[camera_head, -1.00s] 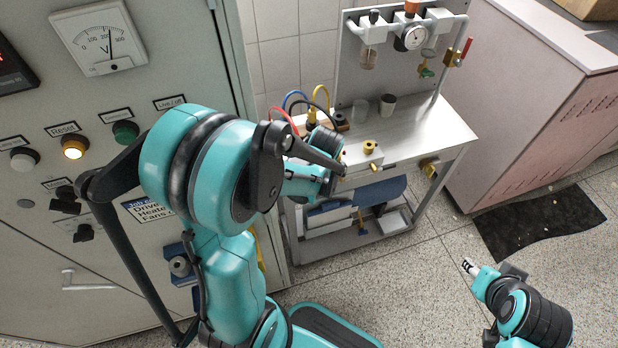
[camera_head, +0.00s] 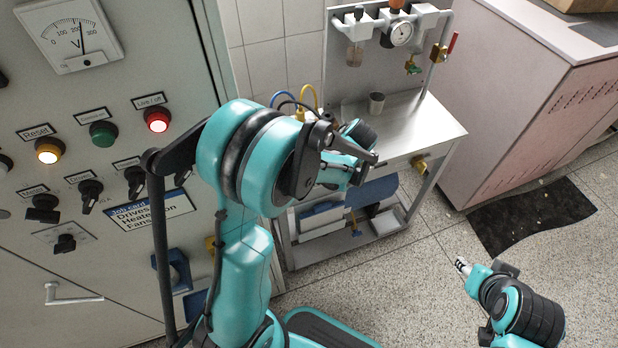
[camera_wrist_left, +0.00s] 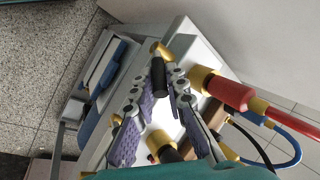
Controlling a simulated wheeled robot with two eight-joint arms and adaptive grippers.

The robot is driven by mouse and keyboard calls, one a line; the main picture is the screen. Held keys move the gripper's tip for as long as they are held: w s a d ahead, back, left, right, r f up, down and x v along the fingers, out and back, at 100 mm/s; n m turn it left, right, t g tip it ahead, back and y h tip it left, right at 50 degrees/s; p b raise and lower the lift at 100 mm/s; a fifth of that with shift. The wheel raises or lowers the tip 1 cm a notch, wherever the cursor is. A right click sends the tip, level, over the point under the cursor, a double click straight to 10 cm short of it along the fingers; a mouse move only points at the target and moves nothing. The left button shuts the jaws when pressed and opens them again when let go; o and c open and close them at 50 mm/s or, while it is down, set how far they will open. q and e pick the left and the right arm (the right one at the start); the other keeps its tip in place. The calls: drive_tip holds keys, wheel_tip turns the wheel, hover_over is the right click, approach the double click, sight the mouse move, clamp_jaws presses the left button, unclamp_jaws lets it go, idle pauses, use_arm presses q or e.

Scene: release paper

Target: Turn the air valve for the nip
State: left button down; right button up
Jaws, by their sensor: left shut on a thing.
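The air valve for the nip cannot be told for certain. In the head view my left forearm hides most of the gripper and the block at the bench's front left. My right gripper (camera_head: 461,265) is low at the right, over the floor and away from the bench; its finger opening is too small to judge.
A red hose fitting (camera_wrist_left: 222,92) is close beside the left fingers, with blue and black hoses. The bench (camera_head: 430,125) carries a cup (camera_head: 376,103), a gauge (camera_head: 400,33) and a red-levered valve (camera_head: 440,50). A control cabinet (camera_head: 70,210) stands left; floor at right is open.

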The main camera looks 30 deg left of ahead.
use_arm(q)
drive_tip(key=c, duration=1.5)
unclamp_jaws()
drive_tip(key=shift+c, duration=0.2)
drive_tip(key=shift+r, duration=0.1)
drive_tip(key=s+v, duration=0.1)
drive_tip(key=v, duration=1)
drive_tip(key=shift+w+d+r, duration=0.25)
drive_tip(key=shift+w+r, duration=0.1)
drive_tip(key=shift+w, duration=0.15)
